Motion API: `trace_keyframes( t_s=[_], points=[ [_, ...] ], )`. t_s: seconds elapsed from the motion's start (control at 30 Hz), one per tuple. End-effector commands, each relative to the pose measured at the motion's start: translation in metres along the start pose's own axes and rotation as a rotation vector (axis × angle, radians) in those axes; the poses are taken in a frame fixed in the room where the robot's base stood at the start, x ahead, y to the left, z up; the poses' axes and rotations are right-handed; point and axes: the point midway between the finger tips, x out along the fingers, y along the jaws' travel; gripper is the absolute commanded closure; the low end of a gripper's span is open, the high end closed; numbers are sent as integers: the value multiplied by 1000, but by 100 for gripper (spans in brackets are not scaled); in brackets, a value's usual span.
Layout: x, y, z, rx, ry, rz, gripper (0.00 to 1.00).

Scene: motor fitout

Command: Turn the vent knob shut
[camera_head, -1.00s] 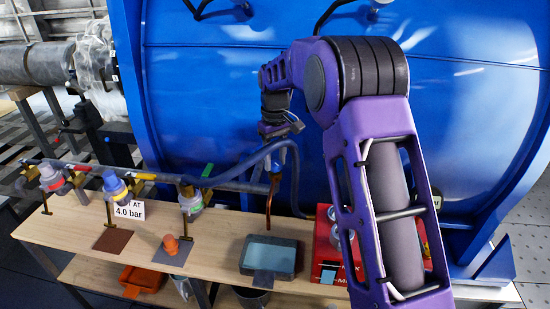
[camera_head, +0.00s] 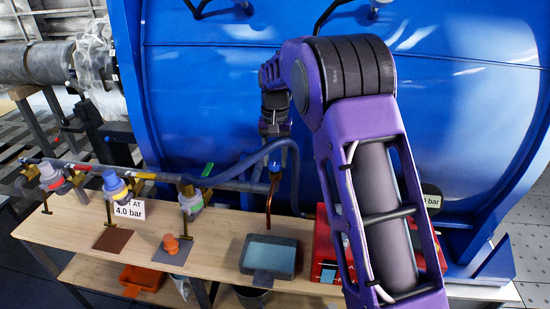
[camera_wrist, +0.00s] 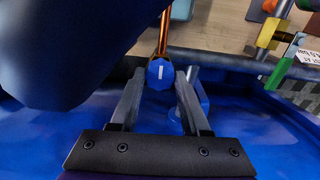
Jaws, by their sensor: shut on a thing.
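The vent knob (camera_wrist: 159,74) is a small blue faceted knob with a white line on its face, in the wrist view. It sits at the head of a copper pipe (camera_wrist: 165,35), which also shows in the head view (camera_head: 270,206) hanging over the bench. My gripper (camera_wrist: 161,76) has one finger on each side of the knob and is shut on it. The white line runs roughly along the fingers. In the head view my gripper (camera_head: 279,155) is small, at the top of the copper pipe, and the knob cannot be made out there.
A grey tray (camera_head: 271,276) lies on the wooden bench (camera_head: 220,230) below the pipe. A red box (camera_head: 325,250) stands to its right, partly behind my arm. Several valves line the grey pipe at left, with a 4.0 bar sign (camera_head: 130,209). The large blue tank (camera_head: 220,90) is close behind.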

Motion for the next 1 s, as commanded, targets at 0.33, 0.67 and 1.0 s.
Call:
trace_keyframes(
  t_s=[0.33, 0.67, 1.0],
  points=[
    [0, 0, 0, 40, 0, 0, 100],
    [0, 0, 0, 40, 0, 0, 43],
    [0, 0, 0, 38, 0, 0, 24]
  ],
)
